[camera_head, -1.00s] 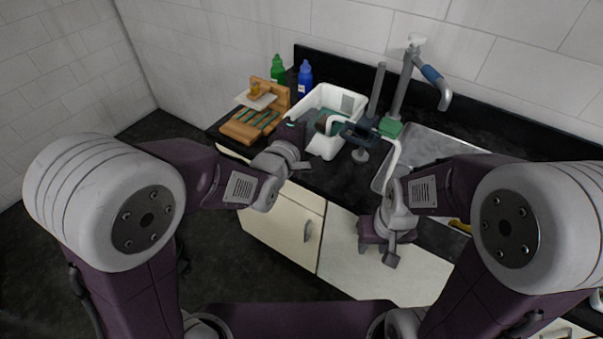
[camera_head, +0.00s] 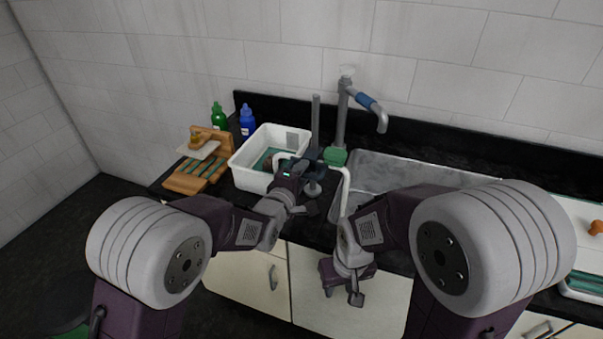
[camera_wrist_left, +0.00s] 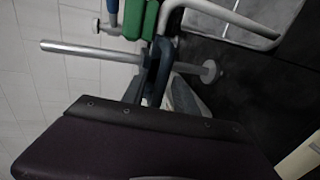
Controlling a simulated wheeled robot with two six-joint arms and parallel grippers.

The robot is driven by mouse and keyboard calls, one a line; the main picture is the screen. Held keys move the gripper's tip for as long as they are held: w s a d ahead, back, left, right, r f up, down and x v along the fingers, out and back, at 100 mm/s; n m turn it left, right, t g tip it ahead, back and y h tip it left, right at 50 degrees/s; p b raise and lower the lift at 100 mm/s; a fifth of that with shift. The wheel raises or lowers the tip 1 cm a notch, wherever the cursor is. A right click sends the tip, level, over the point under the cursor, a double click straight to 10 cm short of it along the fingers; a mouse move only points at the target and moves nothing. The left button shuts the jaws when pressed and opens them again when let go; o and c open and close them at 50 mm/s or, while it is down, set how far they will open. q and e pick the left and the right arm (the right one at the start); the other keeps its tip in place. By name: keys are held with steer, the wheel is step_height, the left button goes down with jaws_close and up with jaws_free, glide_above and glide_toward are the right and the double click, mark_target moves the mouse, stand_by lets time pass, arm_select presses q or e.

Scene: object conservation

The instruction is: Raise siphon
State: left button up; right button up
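The siphon is a bent white tube (camera_head: 346,190). It runs from the white tub (camera_head: 243,178) past a stand toward the sink (camera_head: 385,172), and a pale tube also shows in the left wrist view (camera_wrist_left: 225,17). The stand has a grey post (camera_head: 316,118), a dark blue clamp (camera_head: 312,157) and a round foot (camera_head: 313,188). My left gripper (camera_head: 300,168) is at the clamp; its fingertips are largely hidden, so its grip is unclear. The clamp (camera_wrist_left: 160,62) is just beyond it in the left wrist view. My right gripper (camera_head: 342,292) hangs open and empty before the cabinet.
A grey faucet (camera_head: 341,115) with a blue sleeve rises behind a green block (camera_head: 335,156). Green (camera_head: 219,118) and blue (camera_head: 247,122) bottles stand at the back left. A wooden rack (camera_head: 213,140) is left of the tub. A white tray (camera_head: 585,225) is at the far right.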

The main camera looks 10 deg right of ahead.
arm_select(q)
jaws_close()
steer(key=shift+f, duration=0.1)
stand_by(1.3)
